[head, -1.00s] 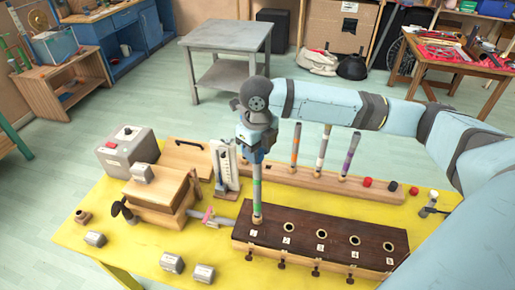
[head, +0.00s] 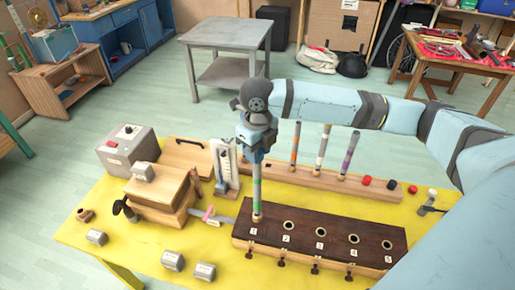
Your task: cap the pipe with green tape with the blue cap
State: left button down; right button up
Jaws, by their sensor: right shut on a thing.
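My right gripper (head: 257,158) comes down from above and is shut on the upper part of a light pipe with green tape (head: 257,192). The pipe stands upright, its lower end at the hole by label 1 in the dark wooden block (head: 338,252). I cannot tell how deep it sits in that hole. The block's other holes look empty. I cannot make out a blue cap; small red and dark caps (head: 367,180) lie at the right end of the wooden rack (head: 303,174). My left gripper is not in view.
Three pipes with coloured tape, such as the purple-taped one (head: 348,154), stand in the rack behind the block. A wooden vise-like device (head: 158,190), a grey box (head: 127,148) and a white gauge stand (head: 226,166) are to the left. The yellow table (head: 130,254) is partly clear at front left.

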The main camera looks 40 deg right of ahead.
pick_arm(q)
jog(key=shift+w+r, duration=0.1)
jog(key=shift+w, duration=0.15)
pick_arm(e)
jog(key=shift+f, duration=0.4)
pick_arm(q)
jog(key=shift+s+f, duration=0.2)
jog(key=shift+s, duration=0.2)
pick_arm(e)
jog(key=shift+f, duration=0.8)
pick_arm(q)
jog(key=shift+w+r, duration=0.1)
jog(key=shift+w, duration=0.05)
pick_arm(e)
jog(key=shift+f, duration=0.4)
jog(key=o, duration=1)
jog(key=shift+c, duration=0.2)
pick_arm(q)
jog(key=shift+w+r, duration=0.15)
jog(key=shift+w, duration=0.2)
